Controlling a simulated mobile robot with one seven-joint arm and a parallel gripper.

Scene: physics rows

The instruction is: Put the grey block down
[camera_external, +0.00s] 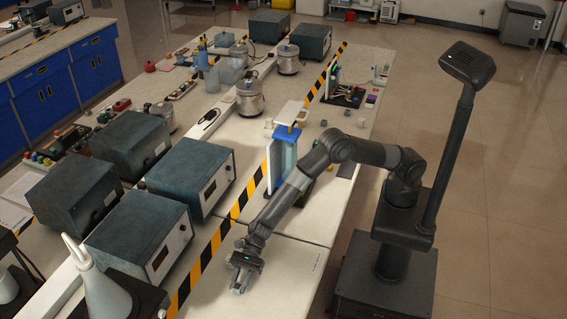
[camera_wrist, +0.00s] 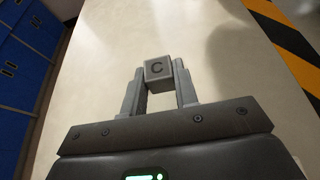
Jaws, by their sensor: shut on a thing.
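The grey block (camera_wrist: 159,75) shows in the wrist view, with a dark letter C on the face toward the camera. My gripper (camera_wrist: 159,88) is shut on it, with one finger on each side. In the external view, my gripper (camera_external: 240,284) is low over the white bench top (camera_external: 283,262), near the front part of the bench. The block is hard to make out there between the fingertips. I cannot tell whether it touches the surface.
Yellow-and-black tape (camera_external: 208,252) runs along the bench left of my gripper. Dark instrument boxes (camera_external: 140,232) stand beyond the tape. A blue-framed stand (camera_external: 283,155) is farther back. The bench around my gripper is clear.

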